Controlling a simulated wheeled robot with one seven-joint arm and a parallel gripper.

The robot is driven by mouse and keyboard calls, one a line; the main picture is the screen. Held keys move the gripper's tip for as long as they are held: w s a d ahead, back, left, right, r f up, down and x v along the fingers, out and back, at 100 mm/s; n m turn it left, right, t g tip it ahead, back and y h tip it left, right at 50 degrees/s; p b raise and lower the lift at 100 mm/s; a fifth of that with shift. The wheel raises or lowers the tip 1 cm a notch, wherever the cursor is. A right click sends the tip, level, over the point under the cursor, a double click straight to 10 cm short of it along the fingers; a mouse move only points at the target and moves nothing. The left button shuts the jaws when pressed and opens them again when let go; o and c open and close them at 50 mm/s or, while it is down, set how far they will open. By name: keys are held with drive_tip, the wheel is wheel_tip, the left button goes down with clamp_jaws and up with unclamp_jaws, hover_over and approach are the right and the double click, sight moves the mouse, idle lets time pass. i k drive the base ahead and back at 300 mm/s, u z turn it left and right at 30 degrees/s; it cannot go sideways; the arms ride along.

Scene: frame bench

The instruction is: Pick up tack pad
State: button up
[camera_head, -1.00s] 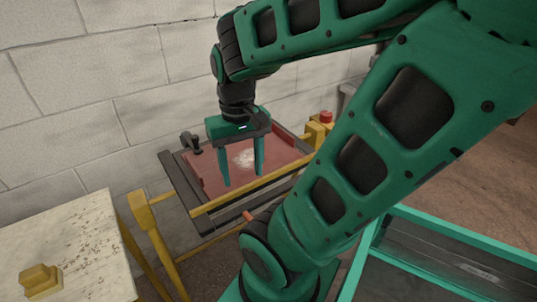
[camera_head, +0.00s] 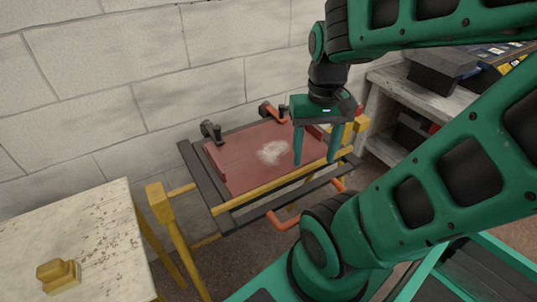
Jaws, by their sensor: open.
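A small yellow block-like object (camera_head: 58,275), which may be the tack pad, lies on the pale speckled table at the lower left. My gripper (camera_head: 315,163) points down with its two green fingers apart and nothing between them. It is over the right part of the reddish panel (camera_head: 235,170), far to the right of the yellow object. I cannot tell whether the fingertips touch the panel.
The panel, with a whitish patch (camera_head: 272,152), rests on a yellow and black stand (camera_head: 192,180) with dark clamps (camera_head: 211,132). The speckled table (camera_head: 100,215) is mostly clear. A shelf with dark bins (camera_head: 440,72) stands at the right, and a block wall (camera_head: 120,80) is behind.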

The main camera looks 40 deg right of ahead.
sight(58, 276)
drive_tip(key=u, duration=0.4)
drive_tip(key=k, duration=1.15)
drive_tip(key=u, duration=0.55)
drive_tip(key=i, duration=1)
drive_tip(key=z, duration=0.05)
